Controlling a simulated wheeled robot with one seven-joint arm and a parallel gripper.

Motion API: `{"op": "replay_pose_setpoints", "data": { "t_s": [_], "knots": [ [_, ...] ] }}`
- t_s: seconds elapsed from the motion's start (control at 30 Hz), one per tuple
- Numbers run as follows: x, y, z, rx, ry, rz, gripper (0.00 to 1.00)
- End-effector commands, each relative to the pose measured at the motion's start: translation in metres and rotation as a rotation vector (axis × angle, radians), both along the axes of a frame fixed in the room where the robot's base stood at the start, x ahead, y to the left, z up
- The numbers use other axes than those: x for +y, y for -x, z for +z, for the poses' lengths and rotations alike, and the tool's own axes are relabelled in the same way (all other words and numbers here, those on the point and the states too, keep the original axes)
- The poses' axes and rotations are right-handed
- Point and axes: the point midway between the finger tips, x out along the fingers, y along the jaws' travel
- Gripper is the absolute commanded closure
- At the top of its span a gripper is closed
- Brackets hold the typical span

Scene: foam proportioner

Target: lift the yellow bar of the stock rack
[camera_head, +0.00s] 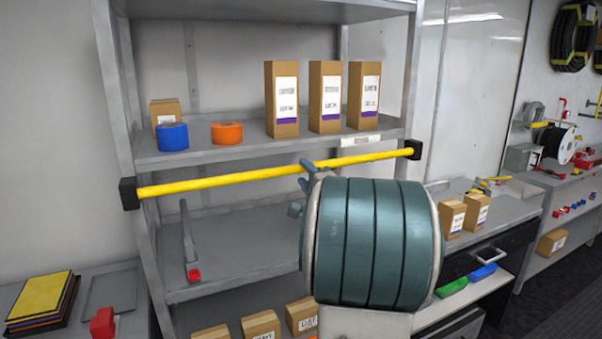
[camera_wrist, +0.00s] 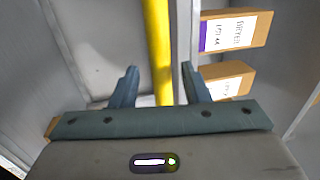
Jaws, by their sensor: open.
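The yellow bar (camera_head: 230,180) runs across the front of the grey stock rack (camera_head: 118,100), sloping slightly up to the right. Its ends sit in a black left holder (camera_head: 128,193) and a black right holder (camera_head: 413,150). My gripper (camera_head: 306,176) is at the bar, right of its middle, partly hidden behind my own wrist. In the wrist view, the yellow bar (camera_wrist: 158,45) runs between the two spread fingers of my gripper (camera_wrist: 159,75). The jaws are open. I cannot tell whether either finger touches the bar.
The shelf behind the bar holds a blue roll (camera_head: 172,136), an orange roll (camera_head: 227,132) and several cardboard boxes (camera_head: 283,100). A grey tool with a red end (camera_head: 189,240) is on the shelf below. A workbench with boxes (camera_head: 452,217) stands at right.

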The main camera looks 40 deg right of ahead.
Motion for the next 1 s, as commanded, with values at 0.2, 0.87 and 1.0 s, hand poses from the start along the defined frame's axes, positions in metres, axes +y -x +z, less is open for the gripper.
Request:
{"op": "replay_pose_setpoints", "data": {
  "t_s": [0.2,0.87,1.0],
  "knots": [
    [0.012,0.051,-0.012,-0.002,0.001,-0.003,0.58],
    [0.024,0.101,-0.02,-0.001,0.0,0.0,0.58],
    [0.024,0.1,-0.02,-0.001,0.0,0.0,0.58]
  ]
}}
